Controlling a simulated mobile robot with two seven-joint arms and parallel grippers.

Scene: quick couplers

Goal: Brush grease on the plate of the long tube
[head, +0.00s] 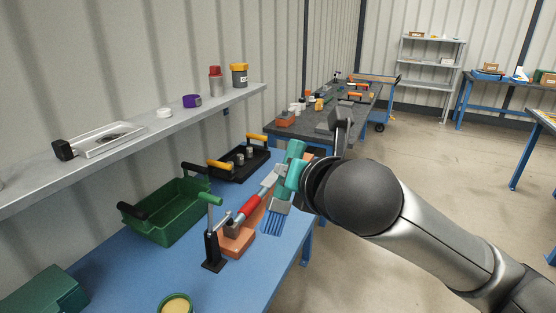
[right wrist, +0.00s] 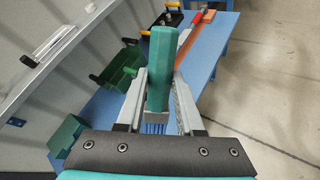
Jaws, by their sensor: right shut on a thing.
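My right gripper (head: 292,180) is shut on the teal handle of a brush (head: 296,151). The brush's blue bristles (head: 272,222) point down, above the right edge of the blue bench. In the right wrist view the brush handle (right wrist: 160,65) stands between the two fingers. The long tube (head: 249,207), with a red section, lies tilted on an orange block (head: 240,240), left of the bristles. The brush and gripper hide part of its far end, and I cannot clearly make out its plate. A pot of yellow grease (head: 176,305) is at the bottom edge. My left gripper is out of view.
A black clamp stand with a green handle (head: 212,245) stands beside the orange block. A green crate (head: 165,225) and a black tray (head: 240,168) are behind on the blue bench (head: 130,270). A wall shelf (head: 190,112) runs above the left side.

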